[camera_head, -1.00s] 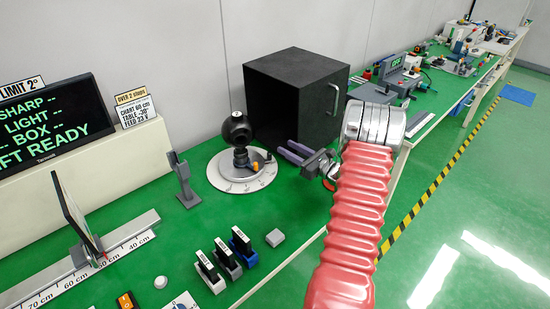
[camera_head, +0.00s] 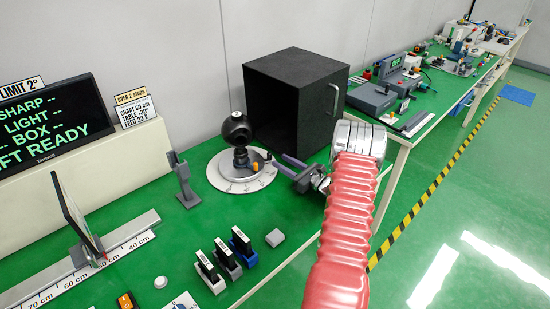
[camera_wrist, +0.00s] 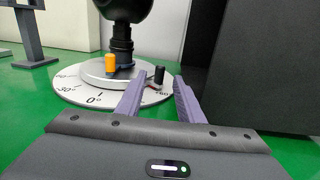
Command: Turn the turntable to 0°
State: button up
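The turntable (camera_head: 222,180) is a white disc with degree marks and a raised silver hub, lying on the green bench. A black ball-shaped device (camera_head: 237,130) stands on its hub on a dark post. In the wrist view the turntable (camera_wrist: 75,94) shows a 0° mark at its near edge, an orange knob (camera_wrist: 111,64) and a black peg (camera_wrist: 159,75) near its right side. My gripper (camera_wrist: 162,80) is open, with purple fingers pointing at the disc. The black peg appears between the fingertips; I cannot tell whether they touch it. In the head view my gripper (camera_head: 280,165) is at the disc's right edge.
A black box (camera_head: 290,100) with a handle stands close behind my gripper. A grey stand (camera_head: 182,180) is left of the turntable. A screen (camera_head: 45,122) stands at left.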

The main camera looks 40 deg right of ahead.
jog(key=shift+w+a, duration=0.15)
jog(key=shift+w, duration=1.1)
jog(key=shift+w+a, duration=0.1)
jog(key=shift+w, duration=1.15)
jog(key=shift+c, duration=0.4)
grip_shut()
jog(key=shift+d, duration=0.2)
jog(key=shift+a, duration=0.15)
